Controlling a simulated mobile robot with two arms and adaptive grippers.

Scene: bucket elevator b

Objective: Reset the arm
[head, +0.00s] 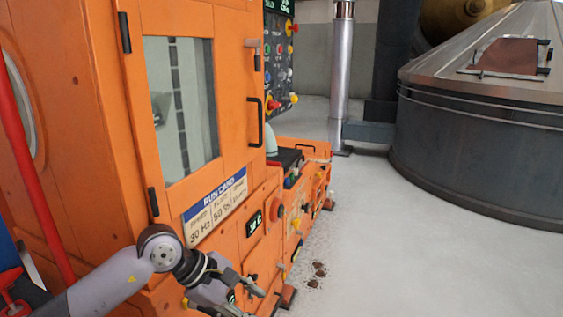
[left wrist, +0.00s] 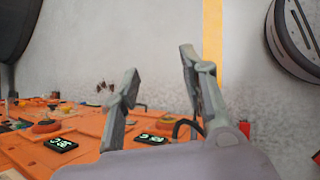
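My left gripper (head: 254,289) shows at the bottom of the head view, in front of the lower part of the orange machine (head: 105,130). In the left wrist view my left gripper (left wrist: 160,85) has its two fingers apart, with nothing between them. Floor and a black handle show behind the fingers. I cannot tell whether it touches the machine. My right gripper is in neither view.
The orange machine has a windowed door (head: 182,105), a run card (head: 215,207) and a button panel (head: 279,60). A large grey vat (head: 480,140) stands at the right, near a metal post (head: 341,70). Brown spots (head: 318,270) mark the floor; the floor at lower right is clear.

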